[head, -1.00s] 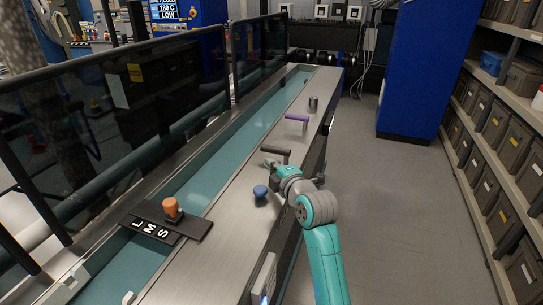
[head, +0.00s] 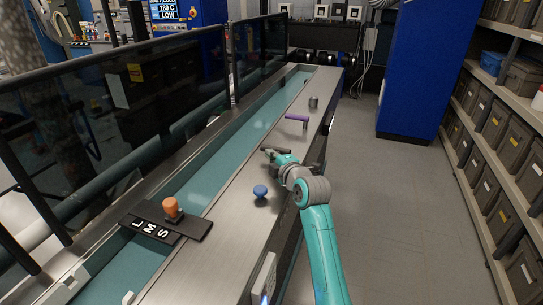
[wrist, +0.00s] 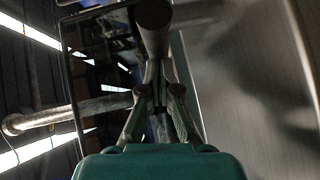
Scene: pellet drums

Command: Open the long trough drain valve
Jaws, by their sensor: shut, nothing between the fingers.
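A dark lever handle (head: 268,149) stands on the steel top beside the long teal trough (head: 205,166). I cannot tell for sure whether it is the drain valve's handle; no label is readable. My gripper (head: 275,156) is at this handle in the head view and partly hides it. In the wrist view my gripper (wrist: 158,100) has its fingers close together with nothing held. A dark round-ended bar (wrist: 153,14) rises just beyond the fingertips there. Whether the fingers touch it is unclear. A purple lever (head: 297,118) stands farther along the top.
A blue knob (head: 260,191) is nearer on the steel top, and a grey cylinder (head: 313,102) is farther off. An orange knob (head: 172,207) sits on a black plate lettered L, M, S. Dark glass panels line the left. The aisle floor (head: 400,190) is clear.

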